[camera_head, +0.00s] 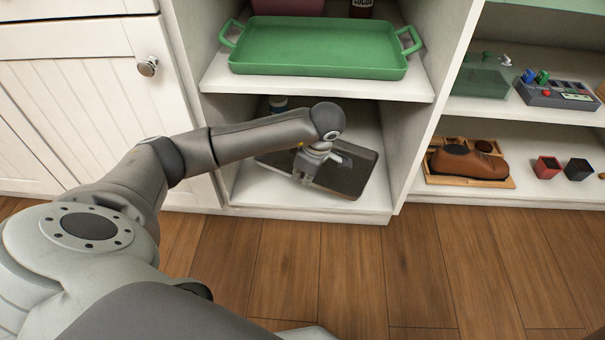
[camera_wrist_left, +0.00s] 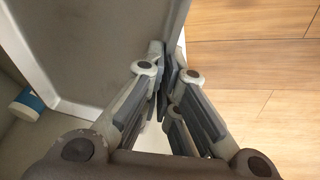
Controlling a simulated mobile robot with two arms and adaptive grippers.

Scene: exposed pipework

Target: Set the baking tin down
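The baking tin (camera_head: 346,178) is a dark grey, shallow rectangular pan in the lower compartment of the white shelf unit, lying at an angle to the shelf. In the left wrist view the tin (camera_wrist_left: 110,45) fills the upper left, with its pale rim running down to the fingers. My left gripper (camera_head: 312,162) reaches in from the left over the tin. In the left wrist view its fingers (camera_wrist_left: 166,75) are closed together on the tin's rim. My arm hides part of the tin, and I cannot tell whether its underside touches the shelf. My right gripper is out of view.
A green tray (camera_head: 318,46) sits on the shelf directly above. A small blue-and-white container (camera_head: 278,103) stands at the back of the lower compartment; it also shows in the wrist view (camera_wrist_left: 27,104). A brown shoe (camera_head: 468,162) is in the right-hand unit. The wooden floor is clear.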

